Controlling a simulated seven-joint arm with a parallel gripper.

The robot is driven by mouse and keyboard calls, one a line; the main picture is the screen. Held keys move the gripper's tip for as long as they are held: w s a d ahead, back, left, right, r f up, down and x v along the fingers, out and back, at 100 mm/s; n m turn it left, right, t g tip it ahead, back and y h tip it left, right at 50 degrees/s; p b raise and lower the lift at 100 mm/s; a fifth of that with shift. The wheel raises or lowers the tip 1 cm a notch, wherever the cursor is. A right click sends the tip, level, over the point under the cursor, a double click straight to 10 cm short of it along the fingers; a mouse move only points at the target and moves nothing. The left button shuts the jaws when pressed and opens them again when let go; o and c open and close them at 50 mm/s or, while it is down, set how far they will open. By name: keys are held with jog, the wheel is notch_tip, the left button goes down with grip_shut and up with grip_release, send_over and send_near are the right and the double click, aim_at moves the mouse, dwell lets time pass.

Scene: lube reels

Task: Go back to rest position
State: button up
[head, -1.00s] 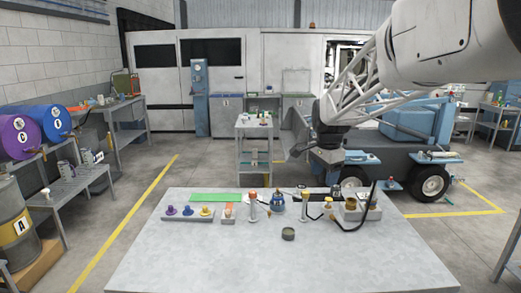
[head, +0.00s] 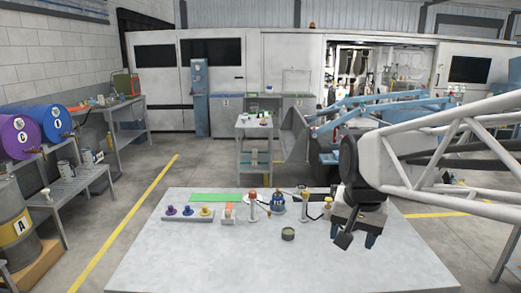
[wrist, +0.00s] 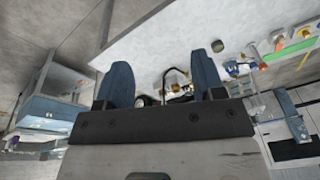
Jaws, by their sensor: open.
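My gripper (head: 353,236) hangs above the right part of the grey table (head: 190,250) in the head view, its blue fingers pointing down. In the wrist view the two blue fingers (wrist: 160,70) stand wide apart with nothing between them. My arm reaches in from the right edge of the head view. The gripper and wrist hide the items at the table's back right corner.
Along the table's back are a tray of coloured knobs (head: 188,216), a green mat (head: 215,198), an orange-topped bottle (head: 252,207) and a blue pot (head: 278,206). A small dark round tin (head: 288,234) stands nearer the middle. The table's front is clear.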

jog(key=s+f+n, duration=0.4)
jog(key=s+f, duration=0.1)
jog(key=s, duration=0.8)
jog(key=shift+s+f, duration=0.15)
jog(key=shift+c, duration=0.2)
dwell(1.4)
